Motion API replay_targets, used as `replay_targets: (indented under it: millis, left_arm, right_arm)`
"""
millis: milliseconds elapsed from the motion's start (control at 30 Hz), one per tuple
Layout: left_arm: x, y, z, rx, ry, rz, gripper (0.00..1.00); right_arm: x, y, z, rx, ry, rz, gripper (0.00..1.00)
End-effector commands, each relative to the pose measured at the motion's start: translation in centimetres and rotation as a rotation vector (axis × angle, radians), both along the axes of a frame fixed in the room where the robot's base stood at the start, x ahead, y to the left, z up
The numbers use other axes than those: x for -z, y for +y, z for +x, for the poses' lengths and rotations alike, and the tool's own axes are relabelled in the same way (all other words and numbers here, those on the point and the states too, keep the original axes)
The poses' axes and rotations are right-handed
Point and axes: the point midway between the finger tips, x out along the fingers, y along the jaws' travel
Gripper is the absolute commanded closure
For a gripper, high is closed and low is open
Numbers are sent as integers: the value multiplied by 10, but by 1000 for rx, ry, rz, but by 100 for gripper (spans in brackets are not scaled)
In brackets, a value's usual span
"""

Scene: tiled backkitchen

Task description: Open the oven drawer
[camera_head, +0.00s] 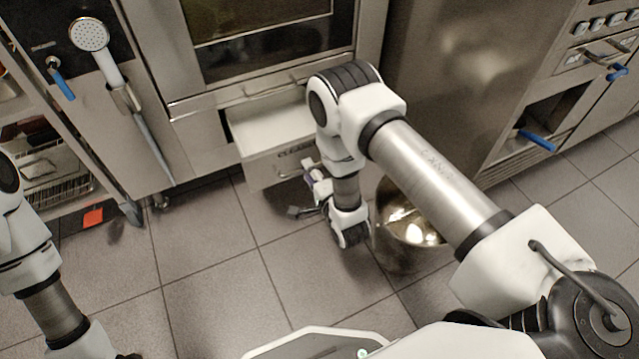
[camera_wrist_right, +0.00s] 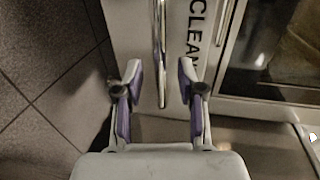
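The oven drawer (camera_head: 270,123), a pale steel drawer below the oven, stands partly open, with its inside showing from above. Its front carries "CLEAN" lettering, which also shows in the right wrist view (camera_wrist_right: 194,30). My right gripper (camera_head: 297,189) is low at the right part of the drawer front. In the right wrist view my right gripper (camera_wrist_right: 160,75) has its fingers spread. A metal bar handle (camera_wrist_right: 160,50) shows between them, with a gap visible on each side. My left arm shows at the lower left of the head view, but its gripper is out of view.
The oven (camera_head: 265,40) is above the drawer. A shiny metal pot (camera_head: 400,250) stands on the floor right beside my right forearm. A hand shower (camera_head: 90,35) hangs at the left. A steel cabinet (camera_head: 460,80) is at the right.

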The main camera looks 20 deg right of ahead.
Motion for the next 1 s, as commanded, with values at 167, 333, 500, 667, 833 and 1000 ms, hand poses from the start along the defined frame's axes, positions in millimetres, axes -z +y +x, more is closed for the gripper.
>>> replay_targets:
  millis: [167, 333, 500, 667, 833, 1000]
  left_arm:
    - [0, 0, 0, 0, 0, 0, 60]
    - [0, 0, 0, 0, 0, 0, 60]
    - [0, 0, 0, 0, 0, 0, 60]
    - [0, 0, 0, 0, 0, 0, 60]
    - [0, 0, 0, 0, 0, 0, 60]
    - [0, 0, 0, 0, 0, 0, 60]
  right_arm:
    - [-9, -1, -47, -1, 5, 0, 61]
    - [-16, -3, -81, 0, 4, 1, 61]
    - [-19, -3, -91, 0, 0, 0, 61]
    - [-19, -3, -91, 0, -1, 0, 61]
    - [-19, -3, -91, 0, 0, 0, 61]
    - [-22, -4, -88, 1, -8, 0, 61]
